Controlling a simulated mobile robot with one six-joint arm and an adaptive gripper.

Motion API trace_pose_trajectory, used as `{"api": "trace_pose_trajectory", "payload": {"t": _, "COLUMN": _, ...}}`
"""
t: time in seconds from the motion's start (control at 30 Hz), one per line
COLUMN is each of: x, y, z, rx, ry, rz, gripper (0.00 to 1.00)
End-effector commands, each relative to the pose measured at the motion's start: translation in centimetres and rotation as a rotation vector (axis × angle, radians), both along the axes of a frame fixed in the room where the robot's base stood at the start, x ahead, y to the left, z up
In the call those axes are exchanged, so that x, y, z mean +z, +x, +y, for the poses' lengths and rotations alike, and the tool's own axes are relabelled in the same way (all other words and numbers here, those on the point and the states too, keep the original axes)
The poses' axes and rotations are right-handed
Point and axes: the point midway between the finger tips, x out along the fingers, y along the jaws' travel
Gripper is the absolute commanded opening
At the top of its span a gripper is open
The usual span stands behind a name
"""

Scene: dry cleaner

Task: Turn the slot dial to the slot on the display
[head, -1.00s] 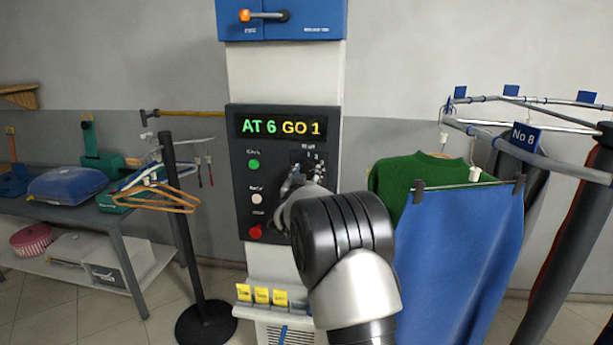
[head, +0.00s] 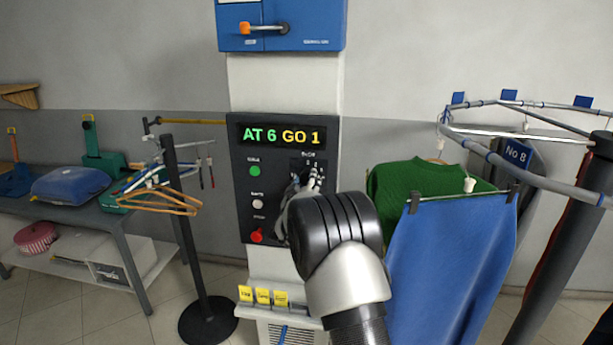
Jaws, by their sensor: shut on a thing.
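The display (head: 281,136) on the dark control panel (head: 243,200) reads "AT 6" in green and "GO 1" in yellow. The slot dial's dark plate (head: 318,163) shows below the display on the right, with small numbers at its top. My gripper (head: 303,185) is at the dial, seen from behind and partly covered by my own arm. It is shut on the dial, whose knob is mostly hidden by the fingers. Where the dial points cannot be told.
Green (head: 255,171), white (head: 257,203) and red (head: 256,236) buttons sit left of the dial. A blue box with an orange-tipped lever (head: 245,28) is above. Clothes, including a blue garment (head: 447,265), hang on a rail at right. A hanger stand (head: 183,230) is left.

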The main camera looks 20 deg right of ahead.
Motion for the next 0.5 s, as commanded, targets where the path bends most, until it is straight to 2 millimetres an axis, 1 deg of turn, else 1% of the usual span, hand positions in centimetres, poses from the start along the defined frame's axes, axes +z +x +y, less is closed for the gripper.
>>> {"api": "trace_pose_trajectory", "payload": {"t": 0.03, "x": 0.25, "y": 0.0, "z": 0.02, "rx": 0.001, "ry": -0.037, "rz": 0.027, "gripper": 0.17}}
{"api": "trace_pose_trajectory", "payload": {"t": 0.2, "x": 0.22, "y": -0.01, "z": -0.01, "rx": 0.001, "ry": -0.165, "rz": 0.112, "gripper": 0.17}}
{"api": "trace_pose_trajectory", "payload": {"t": 0.5, "x": 0.12, "y": -0.03, "z": -0.05, "rx": 0.0, "ry": -0.338, "rz": 0.23, "gripper": 0.17}}
